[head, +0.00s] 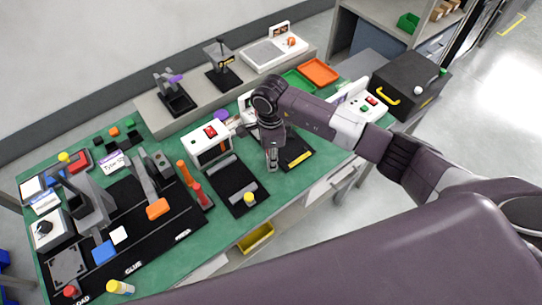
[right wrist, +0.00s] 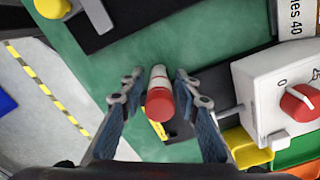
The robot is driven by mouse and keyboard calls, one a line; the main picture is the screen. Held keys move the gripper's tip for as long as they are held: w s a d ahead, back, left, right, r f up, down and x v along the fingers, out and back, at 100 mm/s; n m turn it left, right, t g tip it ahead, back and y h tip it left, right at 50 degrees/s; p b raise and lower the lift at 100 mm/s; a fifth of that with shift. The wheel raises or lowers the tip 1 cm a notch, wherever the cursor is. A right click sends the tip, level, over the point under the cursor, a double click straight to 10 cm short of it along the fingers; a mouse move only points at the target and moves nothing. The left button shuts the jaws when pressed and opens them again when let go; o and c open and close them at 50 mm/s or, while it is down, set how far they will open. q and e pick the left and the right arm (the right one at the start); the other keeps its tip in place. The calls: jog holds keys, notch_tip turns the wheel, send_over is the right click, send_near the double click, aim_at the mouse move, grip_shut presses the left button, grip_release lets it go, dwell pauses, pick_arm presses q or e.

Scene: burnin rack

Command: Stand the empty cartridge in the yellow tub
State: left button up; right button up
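A cartridge with a red end and a pale body (right wrist: 159,103) shows in the right wrist view, between the fingers of my right gripper (right wrist: 158,78). Small gaps show between the cartridge and each finger, so the gripper looks open around it. In the head view my right gripper (head: 272,165) points down over the bench, beside a black mat with a yellow label (head: 299,152); the cartridge is not clear there. A yellow tub (right wrist: 247,148) shows at the lower right of the right wrist view; my right arm probably hides it in the head view. My left gripper is not in view.
A white box with a red knob (right wrist: 285,95) stands close to the right finger. A black fixture with a yellow-capped piece (head: 249,198) lies left of the gripper. Orange (head: 320,71) and green (head: 296,80) trays sit at the back. A yellow bin (head: 256,238) is below the bench edge.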

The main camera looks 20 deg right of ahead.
grip_shut()
jog(key=shift+r, duration=0.1)
